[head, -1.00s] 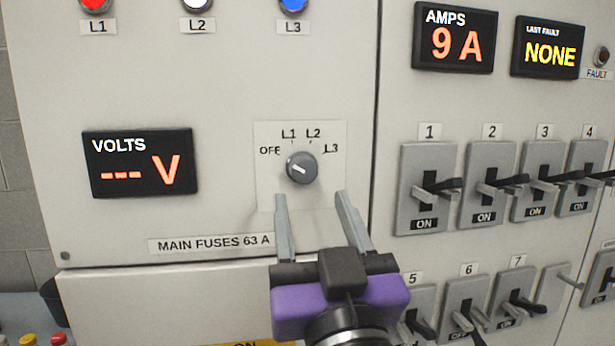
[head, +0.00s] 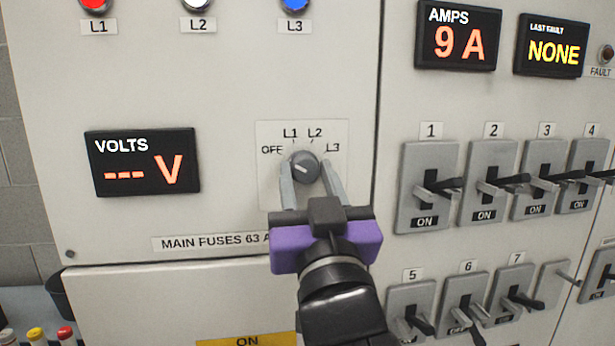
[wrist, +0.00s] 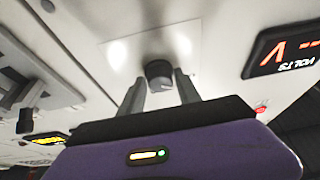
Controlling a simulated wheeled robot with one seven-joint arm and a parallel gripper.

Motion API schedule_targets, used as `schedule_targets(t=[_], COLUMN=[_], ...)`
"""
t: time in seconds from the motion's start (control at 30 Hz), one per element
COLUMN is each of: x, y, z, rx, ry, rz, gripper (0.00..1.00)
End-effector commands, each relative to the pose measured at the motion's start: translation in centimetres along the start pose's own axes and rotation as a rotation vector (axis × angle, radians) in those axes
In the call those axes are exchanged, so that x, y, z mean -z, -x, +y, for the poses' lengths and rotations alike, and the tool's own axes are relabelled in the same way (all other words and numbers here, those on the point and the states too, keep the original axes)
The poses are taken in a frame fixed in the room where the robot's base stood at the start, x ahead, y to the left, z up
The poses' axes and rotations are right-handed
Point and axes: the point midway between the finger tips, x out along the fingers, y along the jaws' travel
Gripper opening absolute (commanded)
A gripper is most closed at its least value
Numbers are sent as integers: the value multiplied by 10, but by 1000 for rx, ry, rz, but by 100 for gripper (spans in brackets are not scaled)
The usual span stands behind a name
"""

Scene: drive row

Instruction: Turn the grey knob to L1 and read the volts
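The grey knob (head: 304,167) sits on a pale plate (head: 335,190) marked OFF, L1, L2 and L3. Its white pointer line slants up-left, towards OFF. The volts display (head: 142,162) reads "--- V". My gripper (head: 307,172) has its two fingers on either side of the knob, open about as wide as it. In the wrist view the knob (wrist: 158,74) is between and just beyond the fingertips (wrist: 160,78), with small gaps visible, so it does not look clamped.
Several breaker switches (head: 430,190) stand on the right panel. The amps display (head: 458,37) reads 9 A and the last fault display (head: 552,46) reads NONE. A main fuses label (head: 205,242) is below left of the knob.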

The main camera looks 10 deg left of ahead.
Motion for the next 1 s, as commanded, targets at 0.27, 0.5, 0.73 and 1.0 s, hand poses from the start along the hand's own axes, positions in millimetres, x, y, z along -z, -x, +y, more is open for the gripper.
schedule_targets(t=[0.27, 0.5, 0.73, 1.0], x=[0, 0, -1, -1], y=[-1, -1, -1, -1], z=[0, -1, -3, -4], rx=[0, -7, -47, -127], ry=[0, -20, -122, -320], rz=[0, 0, 1, 4], gripper=[0, 0, 0, 0])
